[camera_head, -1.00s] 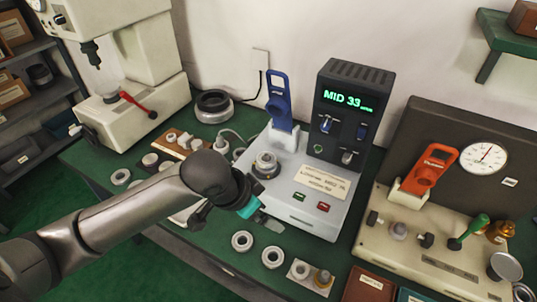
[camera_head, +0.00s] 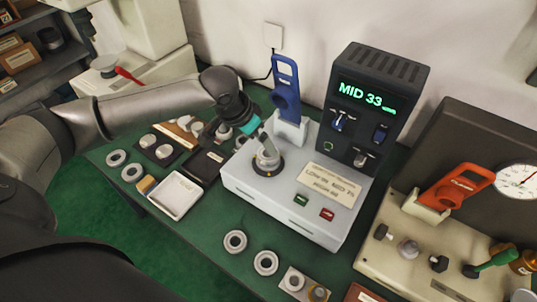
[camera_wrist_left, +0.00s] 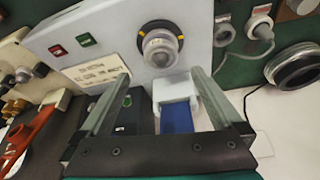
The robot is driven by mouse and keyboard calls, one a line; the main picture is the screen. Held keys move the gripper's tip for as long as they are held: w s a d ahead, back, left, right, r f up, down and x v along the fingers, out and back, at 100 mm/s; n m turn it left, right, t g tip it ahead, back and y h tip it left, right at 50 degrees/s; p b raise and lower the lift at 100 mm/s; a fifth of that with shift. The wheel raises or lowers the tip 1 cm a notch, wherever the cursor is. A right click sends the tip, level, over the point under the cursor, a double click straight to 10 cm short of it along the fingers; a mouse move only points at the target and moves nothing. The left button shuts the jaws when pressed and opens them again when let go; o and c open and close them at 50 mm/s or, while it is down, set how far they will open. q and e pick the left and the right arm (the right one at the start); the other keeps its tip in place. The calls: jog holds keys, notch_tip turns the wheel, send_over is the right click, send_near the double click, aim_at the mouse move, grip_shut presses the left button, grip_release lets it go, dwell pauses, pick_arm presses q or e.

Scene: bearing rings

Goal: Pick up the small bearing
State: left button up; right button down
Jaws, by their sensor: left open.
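A small metal bearing ring (camera_head: 267,158) sits around the dark-based spindle on top of the grey tester (camera_head: 285,213). It also shows in the left wrist view (camera_wrist_left: 160,47), just beyond the fingertips. My left gripper (camera_head: 262,139) is above and beside this spindle, with its fingers pointing down toward it. In the left wrist view the two fingers (camera_wrist_left: 158,73) are wide apart with nothing held between them. Other rings lie on the green bench: two at the front (camera_head: 235,241) (camera_head: 265,263) and two at the left (camera_head: 117,157) (camera_head: 132,172). My right gripper is not seen.
A blue-handled clamp (camera_head: 285,90) stands behind the spindle, close to my gripper. The dark display unit (camera_head: 378,108) reads "MID 33". A white tray (camera_head: 175,194) is on the left, and a beige gauge fixture with an orange lever (camera_head: 460,187) is on the right.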

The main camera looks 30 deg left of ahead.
pick_arm(q)
jog(key=shift+w+d+f, duration=0.1)
jog(key=shift+w+f, duration=0.2)
jog(key=shift+f, duration=0.35)
jog(key=shift+w+f, duration=0.2)
jog(key=shift+f, duration=0.2)
jog(key=shift+w+d+f, duration=0.1)
jog(key=shift+f, duration=0.15)
jog(key=shift+b+x, duration=0.45)
jog(key=shift+x, duration=1.8)
jog(key=shift+w, duration=0.1)
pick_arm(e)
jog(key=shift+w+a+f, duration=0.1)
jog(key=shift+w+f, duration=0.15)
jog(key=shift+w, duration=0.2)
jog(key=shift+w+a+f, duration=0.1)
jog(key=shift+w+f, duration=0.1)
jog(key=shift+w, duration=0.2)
pick_arm(q)
jog(key=shift+c, duration=1.4)
jog(key=shift+r, duration=0.1)
jog(key=c, duration=1.3)
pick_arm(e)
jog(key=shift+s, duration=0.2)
pick_arm(q)
jog(key=shift+r, duration=0.1)
